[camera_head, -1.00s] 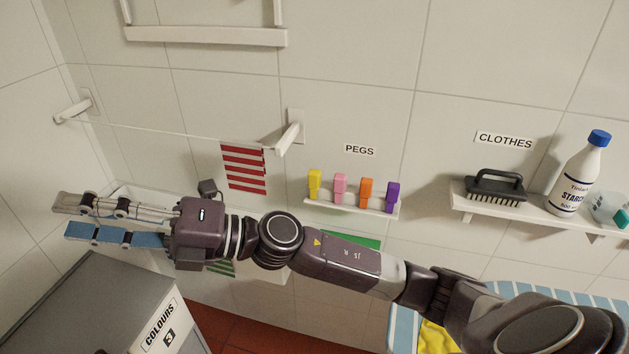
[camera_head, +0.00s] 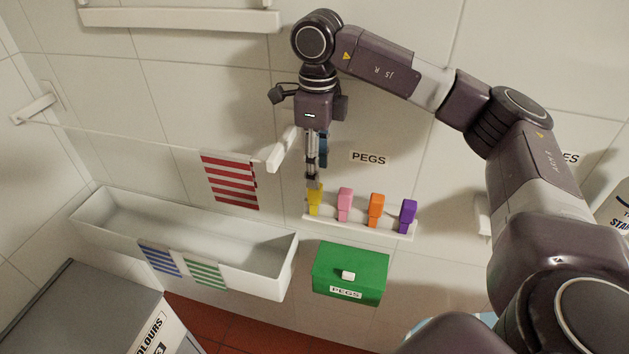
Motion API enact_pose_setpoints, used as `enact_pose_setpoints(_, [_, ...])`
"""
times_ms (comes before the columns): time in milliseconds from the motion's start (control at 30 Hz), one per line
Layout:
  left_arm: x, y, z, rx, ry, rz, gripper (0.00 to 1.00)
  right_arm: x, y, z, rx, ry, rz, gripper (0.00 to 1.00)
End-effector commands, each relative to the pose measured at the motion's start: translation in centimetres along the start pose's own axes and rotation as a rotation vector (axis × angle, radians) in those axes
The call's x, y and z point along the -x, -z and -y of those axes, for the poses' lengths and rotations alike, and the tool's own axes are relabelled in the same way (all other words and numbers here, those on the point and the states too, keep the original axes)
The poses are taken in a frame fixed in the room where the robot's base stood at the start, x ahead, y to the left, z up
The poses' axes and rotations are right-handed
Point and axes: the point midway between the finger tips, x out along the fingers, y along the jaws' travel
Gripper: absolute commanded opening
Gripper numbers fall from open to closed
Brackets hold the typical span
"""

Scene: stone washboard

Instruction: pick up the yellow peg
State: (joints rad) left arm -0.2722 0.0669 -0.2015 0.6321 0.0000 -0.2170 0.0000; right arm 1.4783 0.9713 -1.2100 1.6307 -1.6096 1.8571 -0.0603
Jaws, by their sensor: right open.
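The yellow peg (camera_head: 315,202) stands upright at the left end of a small white wall shelf (camera_head: 362,228) under the PEGS label. My right gripper (camera_head: 314,178) points down just above the yellow peg, its fingertips overlapping the peg's top in the picture. It is open. I cannot tell whether the fingers touch the peg. My left gripper is not in view.
Pink (camera_head: 345,204), orange (camera_head: 376,210) and purple (camera_head: 407,216) pegs stand to the right on the same shelf. A green PEGS box (camera_head: 350,271) hangs below. A white trough (camera_head: 265,262) is lower left. A striped red cloth (camera_head: 230,181) hangs from the line beside a white bracket (camera_head: 283,150).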

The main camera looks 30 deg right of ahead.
Motion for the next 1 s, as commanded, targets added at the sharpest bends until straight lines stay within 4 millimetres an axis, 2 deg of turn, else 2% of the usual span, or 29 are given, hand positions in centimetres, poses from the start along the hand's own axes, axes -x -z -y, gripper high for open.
enact_pose_setpoints(100, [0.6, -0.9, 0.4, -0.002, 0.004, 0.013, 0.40, -1.1, 0.2, 0.0, 0.000, -0.002, -0.007, 0.41])
enact_pose_setpoints(300, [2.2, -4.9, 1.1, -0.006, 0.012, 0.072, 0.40, -3.2, -0.1, 0.1, 0.002, -0.003, -0.005, 0.41])
enact_pose_setpoints(400, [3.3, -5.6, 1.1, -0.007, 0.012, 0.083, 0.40, -4.7, -0.4, 0.4, 0.001, -0.003, -0.006, 0.41])
enact_pose_setpoints(500, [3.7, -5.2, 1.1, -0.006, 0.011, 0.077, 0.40, -6.3, -0.4, 0.4, 0.002, -0.004, -0.004, 0.41])
enact_pose_setpoints(600, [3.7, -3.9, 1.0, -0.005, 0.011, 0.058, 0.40, -7.2, -0.4, 0.4, 0.002, -0.002, -0.003, 0.41])
enact_pose_setpoints(733, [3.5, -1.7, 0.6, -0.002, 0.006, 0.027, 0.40, -7.6, -0.5, 0.4, 0.002, -0.002, -0.001, 0.41])
enact_pose_setpoints(833, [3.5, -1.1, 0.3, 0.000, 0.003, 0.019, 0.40, -7.6, -0.5, 0.4, 0.002, -0.002, -0.001, 0.41])
enact_pose_setpoints(867, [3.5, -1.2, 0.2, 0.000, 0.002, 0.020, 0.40, -7.6, -0.5, 0.4, 0.002, -0.002, -0.001, 0.40])
enact_pose_setpoints(1000, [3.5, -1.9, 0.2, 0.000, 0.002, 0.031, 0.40, -7.5, -0.5, 0.4, 0.002, -0.002, -0.001, 0.24])
